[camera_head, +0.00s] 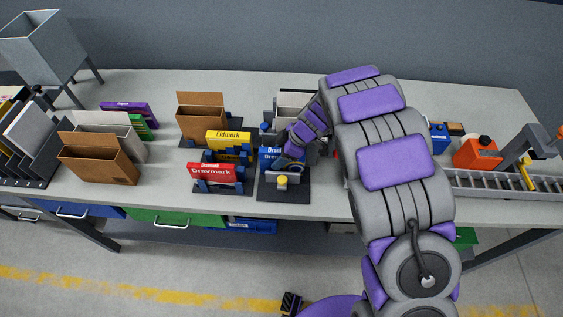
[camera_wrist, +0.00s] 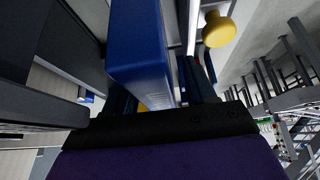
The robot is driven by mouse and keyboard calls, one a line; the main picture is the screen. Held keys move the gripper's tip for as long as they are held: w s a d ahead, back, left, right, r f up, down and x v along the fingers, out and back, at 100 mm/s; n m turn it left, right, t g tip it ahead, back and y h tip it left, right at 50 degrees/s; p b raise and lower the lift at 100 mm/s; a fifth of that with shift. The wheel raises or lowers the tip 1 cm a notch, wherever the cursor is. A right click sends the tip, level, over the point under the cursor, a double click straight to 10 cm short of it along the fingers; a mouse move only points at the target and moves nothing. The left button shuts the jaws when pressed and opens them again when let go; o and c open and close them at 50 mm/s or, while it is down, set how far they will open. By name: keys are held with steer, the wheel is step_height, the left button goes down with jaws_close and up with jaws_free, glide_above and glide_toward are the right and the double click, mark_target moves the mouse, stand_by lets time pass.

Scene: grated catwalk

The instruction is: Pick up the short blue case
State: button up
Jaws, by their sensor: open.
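The short blue case (camera_head: 268,154) stands upright in a dark holder (camera_head: 270,193) near the middle of the bench, its face partly covered by my gripper. My gripper (camera_head: 290,151) reaches in from the right, right at the case. In the wrist view the blue case (camera_wrist: 138,45) looms close, with its end near the gripper's palm and dark fingers on either side. My gripper is open; whether either finger touches the case I cannot tell. A yellow knob (camera_head: 282,180) sits at the front of the holder and shows at the upper right of the wrist view (camera_wrist: 219,29).
A red case (camera_head: 211,173) and a yellow case (camera_head: 229,143) stand in a rack just left. Cardboard boxes (camera_head: 202,116) stand farther left. An orange container (camera_head: 476,153) and a conveyor (camera_head: 490,183) are at right. Bare bench lies along the front edge.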

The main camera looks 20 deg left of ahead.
stand_by(0.3)
steer(key=shift+a, duration=0.2)
steer(key=c, duration=0.4)
steer(key=shift+d, duration=0.15)
jaws_close()
